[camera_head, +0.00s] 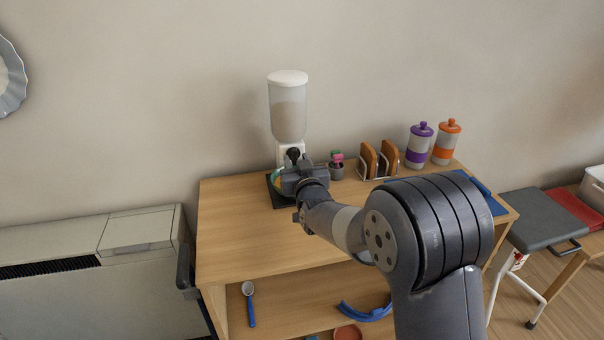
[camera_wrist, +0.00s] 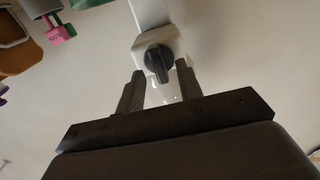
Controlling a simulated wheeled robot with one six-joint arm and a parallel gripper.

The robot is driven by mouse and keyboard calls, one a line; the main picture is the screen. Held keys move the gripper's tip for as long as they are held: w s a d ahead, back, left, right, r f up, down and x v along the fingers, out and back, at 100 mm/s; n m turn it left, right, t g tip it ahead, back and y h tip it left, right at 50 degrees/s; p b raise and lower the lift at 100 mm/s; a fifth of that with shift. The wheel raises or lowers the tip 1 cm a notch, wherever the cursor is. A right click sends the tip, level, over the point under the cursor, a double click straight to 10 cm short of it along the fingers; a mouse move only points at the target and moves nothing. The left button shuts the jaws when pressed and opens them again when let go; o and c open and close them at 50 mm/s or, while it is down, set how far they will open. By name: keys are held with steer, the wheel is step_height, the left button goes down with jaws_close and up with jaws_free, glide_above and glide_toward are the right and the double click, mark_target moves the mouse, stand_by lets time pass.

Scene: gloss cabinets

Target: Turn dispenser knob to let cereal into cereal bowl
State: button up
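The cereal dispenser (camera_head: 288,108) stands at the back of the wooden table, with a clear hopper, white lid and white base. Its dark knob (camera_head: 293,154) faces me and also shows in the wrist view (camera_wrist: 157,62), set in a white housing. My gripper (camera_head: 299,176) is in front of the dispenser, just below the knob. In the wrist view my gripper (camera_wrist: 160,82) has two fingers spread apart, with the knob's lower end between or just beyond the tips; contact is unclear. A yellowish and teal rim, likely the cereal bowl (camera_head: 276,181), is mostly hidden behind my gripper.
Right of the dispenser are a small dark cup (camera_head: 336,172) with coloured items, a toast rack (camera_head: 378,160) and two lidded jars, purple (camera_head: 419,145) and orange (camera_head: 446,142). The table's left half (camera_head: 235,225) is clear. A lower shelf holds a blue-handled spoon (camera_head: 249,303).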

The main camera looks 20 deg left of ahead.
steer(key=b+v, duration=0.1)
steer(key=v, duration=0.9)
steer(key=shift+w+a, duration=0.1)
steer(key=p+x, duration=0.1)
steer(key=x, duration=0.9)
steer(key=shift+w+a, duration=0.1)
steer(key=shift+w, duration=0.15)
steer(key=shift+r+p, duration=0.1)
steer(key=shift+p, duration=0.25)
